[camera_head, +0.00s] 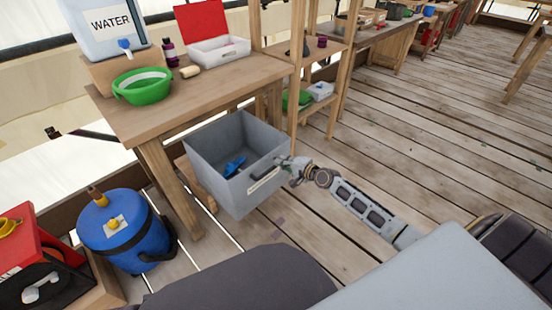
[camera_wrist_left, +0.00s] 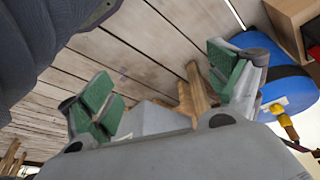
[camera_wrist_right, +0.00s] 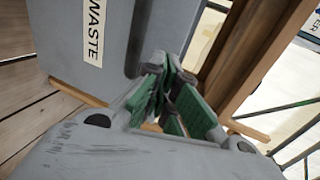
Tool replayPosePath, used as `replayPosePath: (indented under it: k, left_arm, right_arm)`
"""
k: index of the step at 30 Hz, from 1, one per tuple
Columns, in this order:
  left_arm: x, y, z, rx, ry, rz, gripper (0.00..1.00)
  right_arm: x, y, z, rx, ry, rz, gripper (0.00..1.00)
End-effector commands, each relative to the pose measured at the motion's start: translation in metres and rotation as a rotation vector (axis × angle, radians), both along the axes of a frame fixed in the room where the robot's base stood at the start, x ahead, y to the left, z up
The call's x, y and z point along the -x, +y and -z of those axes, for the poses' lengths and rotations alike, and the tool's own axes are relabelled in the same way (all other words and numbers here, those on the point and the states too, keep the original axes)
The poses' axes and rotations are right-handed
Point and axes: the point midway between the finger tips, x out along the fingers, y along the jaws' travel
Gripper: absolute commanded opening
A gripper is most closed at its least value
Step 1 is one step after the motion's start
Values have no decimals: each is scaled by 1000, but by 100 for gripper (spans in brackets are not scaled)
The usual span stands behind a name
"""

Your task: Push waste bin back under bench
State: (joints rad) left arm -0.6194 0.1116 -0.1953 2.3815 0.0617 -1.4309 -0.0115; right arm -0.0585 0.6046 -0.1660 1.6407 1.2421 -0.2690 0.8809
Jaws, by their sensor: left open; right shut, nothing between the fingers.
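The bin's "WASTE" label (camera_wrist_right: 95,28) and a dark handle show in the right wrist view. My right gripper (camera_head: 287,164) is shut and empty, close to the bin's labelled face near the handle. I cannot tell whether it touches. In the right wrist view, its green-padded fingers (camera_wrist_right: 167,97) are together. My left gripper (camera_wrist_left: 165,88) is open and empty in the left wrist view.
A blue bucket (camera_head: 125,235) and a red box (camera_head: 40,262) stand left of the bin. A bench leg (camera_head: 170,187) rises beside the bin. A green bowl (camera_head: 143,86) and a water container (camera_head: 108,28) sit on top. Plank floor on the right is clear.

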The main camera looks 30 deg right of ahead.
Motion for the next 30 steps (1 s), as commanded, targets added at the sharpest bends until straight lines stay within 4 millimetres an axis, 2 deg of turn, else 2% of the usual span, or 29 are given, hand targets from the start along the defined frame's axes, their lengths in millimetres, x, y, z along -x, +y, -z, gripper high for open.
replayPosePath:
  k: [15,30]
  left_arm:
    - [6,0,-3,4,3,3,91]
    - [3,-1,-6,5,-6,3,91]
  right_arm:
    - [-31,11,-1,0,-1,0,0]
    - [-33,12,0,1,0,0,0]
